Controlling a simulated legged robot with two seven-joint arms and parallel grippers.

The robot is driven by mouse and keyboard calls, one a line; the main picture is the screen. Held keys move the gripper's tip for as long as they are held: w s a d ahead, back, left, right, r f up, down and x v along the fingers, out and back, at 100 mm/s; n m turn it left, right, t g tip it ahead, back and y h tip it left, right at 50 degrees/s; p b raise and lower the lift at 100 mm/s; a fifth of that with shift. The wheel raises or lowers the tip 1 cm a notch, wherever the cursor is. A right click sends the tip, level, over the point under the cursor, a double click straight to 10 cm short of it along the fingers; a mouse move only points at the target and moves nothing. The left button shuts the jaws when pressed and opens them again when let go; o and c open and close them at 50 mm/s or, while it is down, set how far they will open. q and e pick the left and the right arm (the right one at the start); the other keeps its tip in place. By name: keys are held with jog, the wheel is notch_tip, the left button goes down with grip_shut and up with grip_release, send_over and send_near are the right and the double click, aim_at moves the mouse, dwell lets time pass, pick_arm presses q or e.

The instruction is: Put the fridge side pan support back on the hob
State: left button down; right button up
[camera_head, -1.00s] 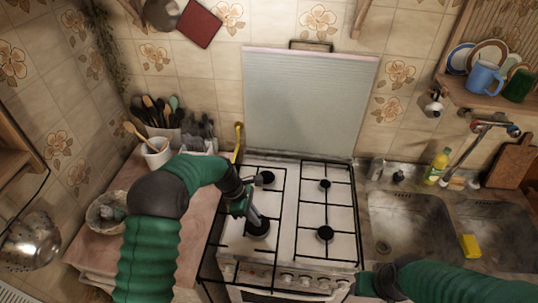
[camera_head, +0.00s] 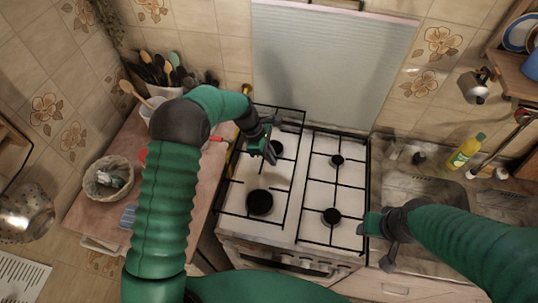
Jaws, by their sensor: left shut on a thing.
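The white gas hob (camera_head: 313,163) stands at the middle, with dark burners on both sides. The left black pan support (camera_head: 257,181) lies over the left burners. I cannot tell whether it rests fully flat or is slightly raised. My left gripper (camera_head: 268,149) is over the rear left burner and shut on a bar of this support; the fingers partly hide the contact. The right black pan support (camera_head: 325,184) sits over the right burners. My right gripper (camera_head: 374,224) is beside the hob's front right corner; its opening is unclear.
A raised glass lid (camera_head: 325,65) stands behind the hob. The left worktop holds a utensil pot (camera_head: 165,103) and a basket (camera_head: 107,178). A sink (camera_head: 425,190) and a yellow bottle (camera_head: 466,152) are on the right.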

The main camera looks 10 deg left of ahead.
aim_at(276, 177)
pick_arm(q)
jog(key=x, duration=0.2)
jog(key=b+x, duration=0.1)
jog(key=shift+d+f, duration=0.2)
jog(key=shift+d, duration=0.2)
jog(key=shift+s+d+f+b, duration=0.1)
jog(key=shift+f+b, duration=0.25)
jog(key=shift+b, duration=0.15)
jog(key=f, duration=0.1)
jog(key=a+f+b, duration=0.1)
jog(key=shift+a+f, duration=0.2)
jog(key=shift+f, duration=0.2)
jog(key=shift+a+f+b, duration=0.25)
jog(key=shift+f+b, duration=0.15)
jog(key=shift+f, duration=0.2)
jog(key=shift+d, duration=0.7)
jog(key=shift+a, duration=0.8)
pick_arm(e)
jog(key=f, duration=0.2)
jog(key=d+f, duration=0.1)
jog(key=f, duration=0.1)
jog(key=shift+f, duration=0.1)
pick_arm(q)
jog(key=shift+d+f, duration=0.15)
jog(key=shift+d, duration=0.2)
pick_arm(e)
jog(key=shift+d+f, duration=0.15)
jog(key=shift+d, duration=0.2)
